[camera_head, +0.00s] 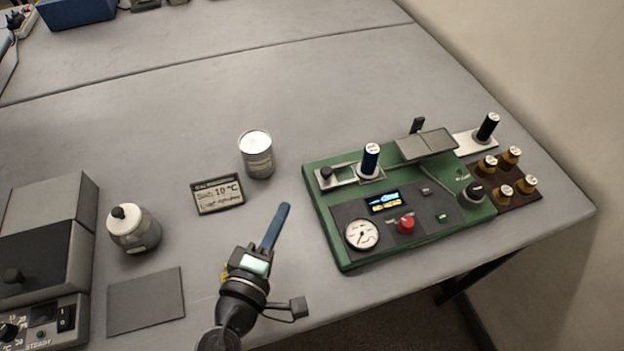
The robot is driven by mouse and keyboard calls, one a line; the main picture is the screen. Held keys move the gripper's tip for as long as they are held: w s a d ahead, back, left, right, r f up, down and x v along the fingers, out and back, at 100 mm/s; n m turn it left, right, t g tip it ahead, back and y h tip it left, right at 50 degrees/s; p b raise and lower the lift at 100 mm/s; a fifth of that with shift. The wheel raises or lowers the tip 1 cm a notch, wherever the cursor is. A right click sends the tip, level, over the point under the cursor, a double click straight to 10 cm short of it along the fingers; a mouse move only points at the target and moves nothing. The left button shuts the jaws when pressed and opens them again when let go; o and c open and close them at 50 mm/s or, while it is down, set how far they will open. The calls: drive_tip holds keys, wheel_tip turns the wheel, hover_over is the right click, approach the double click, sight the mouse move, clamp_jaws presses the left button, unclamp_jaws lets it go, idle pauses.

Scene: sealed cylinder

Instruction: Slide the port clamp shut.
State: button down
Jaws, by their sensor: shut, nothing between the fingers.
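A green instrument station (318,215) stands on the right of the table. On its back left is a pale metal slide that looks like the port clamp (345,174), with a black knob (326,174) at its left end. Whether the clamp touches the cylinder is too small to tell. My gripper (285,208), with blue fingers, is shut and empty. It is left of the station, apart from the clamp.
The station carries a gauge (361,234), a red knob (405,224) and a hinged-looking grey plate (426,145). A black cylinder (487,128) and several brown bottles (510,156) stand at right.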

drive_tip(key=p+x, duration=0.1)
drive_tip(key=x, duration=0.6)
drive_tip(key=shift+w+d+r, duration=0.1)
drive_tip(key=shift+w+d, duration=0.1)
drive_tip(key=shift+w+d+f+p, duration=0.15)
drive_tip(key=shift+w+d+p, duration=0.05)
drive_tip(key=shift+d, duration=0.35)
drive_tip(key=shift+w+d+f+p, duration=0.15)
drive_tip(key=shift+w+d, duration=0.1)
drive_tip(key=shift+d, duration=0.3)
drive_tip(key=shift+w+d+f, duration=0.2)
drive_tip(key=shift+w+d, duration=0.05)
drive_tip(key=shift+d, duration=0.25)
drive_tip(key=d, duration=0.1)
drive_tip(key=w+d, duration=0.1)
drive_tip(key=d, duration=0.3)
drive_tip(key=shift+w+d+r, duration=0.1)
drive_tip(key=shift+w+d, duration=0.05)
drive_tip(key=shift+w, duration=0.15)
